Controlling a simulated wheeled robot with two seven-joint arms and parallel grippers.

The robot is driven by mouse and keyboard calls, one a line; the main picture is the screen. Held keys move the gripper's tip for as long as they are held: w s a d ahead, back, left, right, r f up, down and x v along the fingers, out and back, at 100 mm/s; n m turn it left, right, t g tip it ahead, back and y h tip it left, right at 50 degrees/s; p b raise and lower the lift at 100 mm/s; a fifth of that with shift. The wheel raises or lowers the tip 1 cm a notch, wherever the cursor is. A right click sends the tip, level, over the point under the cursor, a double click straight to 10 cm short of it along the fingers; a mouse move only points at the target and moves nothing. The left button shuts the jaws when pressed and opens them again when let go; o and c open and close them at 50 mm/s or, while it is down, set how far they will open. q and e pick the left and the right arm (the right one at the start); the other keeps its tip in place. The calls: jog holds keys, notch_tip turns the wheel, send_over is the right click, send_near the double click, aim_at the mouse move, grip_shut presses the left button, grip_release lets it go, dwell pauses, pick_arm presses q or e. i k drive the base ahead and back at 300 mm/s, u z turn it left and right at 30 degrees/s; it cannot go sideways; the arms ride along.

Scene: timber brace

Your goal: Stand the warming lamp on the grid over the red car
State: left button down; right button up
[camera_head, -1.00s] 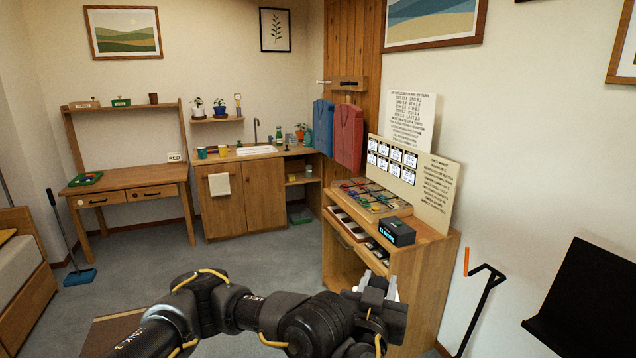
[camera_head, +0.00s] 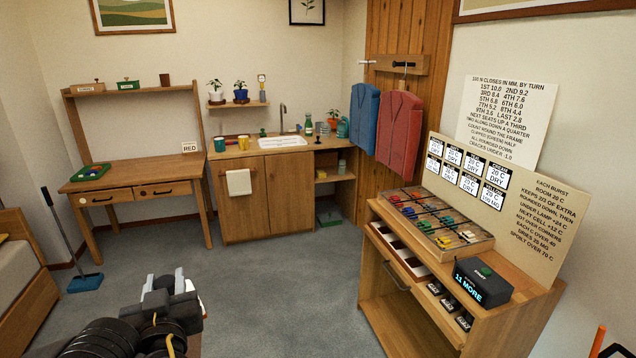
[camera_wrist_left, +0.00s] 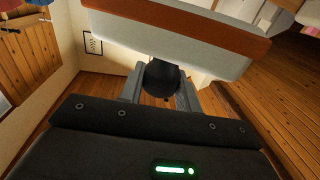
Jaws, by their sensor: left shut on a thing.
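My left gripper (camera_head: 172,290) is low at the left of the head view, out over the floor and well away from the grid. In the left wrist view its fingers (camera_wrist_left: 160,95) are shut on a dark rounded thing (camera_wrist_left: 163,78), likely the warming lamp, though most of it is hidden. The grid (camera_head: 483,246) is a shallow tray of cells on top of the wooden cabinet at the right. Small coloured cars lie in its cells. They are too small to tell the red one surely. My right gripper is not in view.
The cabinet's drawer (camera_head: 398,268) stands partly open. Bare floor (camera_head: 290,290) lies between my gripper and the cabinet.

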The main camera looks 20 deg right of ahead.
aim_at(398, 196)
jog(key=u, duration=0.05)
jog(key=i, duration=1.65)
jog(key=z, duration=1.2)
jog(key=i, duration=0.9)
jog(key=z, duration=1.1)
jog(key=i, duration=0.2)
jog(key=z, duration=0.25)
